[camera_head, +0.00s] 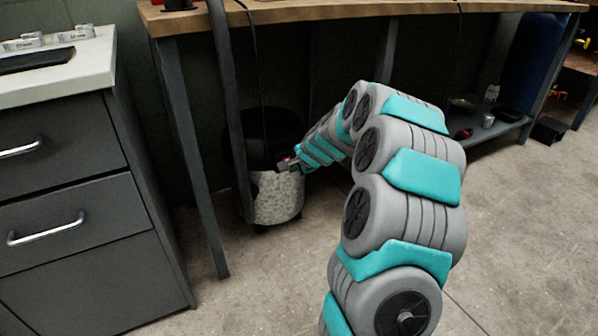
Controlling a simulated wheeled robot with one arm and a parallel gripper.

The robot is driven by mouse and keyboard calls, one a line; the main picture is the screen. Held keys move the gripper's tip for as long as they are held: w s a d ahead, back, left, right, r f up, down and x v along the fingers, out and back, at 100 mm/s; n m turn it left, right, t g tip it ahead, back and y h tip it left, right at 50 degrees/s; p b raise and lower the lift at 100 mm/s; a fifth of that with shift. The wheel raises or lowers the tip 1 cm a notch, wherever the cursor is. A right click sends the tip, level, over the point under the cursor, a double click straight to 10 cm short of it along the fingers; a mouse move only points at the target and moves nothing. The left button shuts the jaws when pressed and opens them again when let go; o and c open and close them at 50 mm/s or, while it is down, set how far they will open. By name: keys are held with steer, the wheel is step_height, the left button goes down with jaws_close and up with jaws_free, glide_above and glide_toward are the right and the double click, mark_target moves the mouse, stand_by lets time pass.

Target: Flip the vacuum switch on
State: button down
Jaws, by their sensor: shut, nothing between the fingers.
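The vacuum (278,200) stands on the floor under the wooden-topped workbench. It has a dark upper part and a pale speckled lower drum. A dark hose (232,110) runs from the bench edge down beside its left side. My gripper (284,165) is shut and empty at the front of the vacuum, near where the dark top meets the pale drum. A small red spot shows by the fingertips; I cannot tell if it is the switch. I cannot tell whether the fingers touch the vacuum.
A grey drawer cabinet (75,200) stands at the left, close to a bench leg (188,150). The workbench top (330,12) spans above my arm. A low shelf (490,130) with small items is at the right. The concrete floor (530,240) at the right is clear.

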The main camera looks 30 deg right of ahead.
steer(key=shift+w, duration=0.65)
steer(key=shift+w, duration=0.1)
steer(key=shift+f, duration=0.15)
steer(key=shift+r+p, duration=0.85)
steer(key=shift+p, duration=0.05)
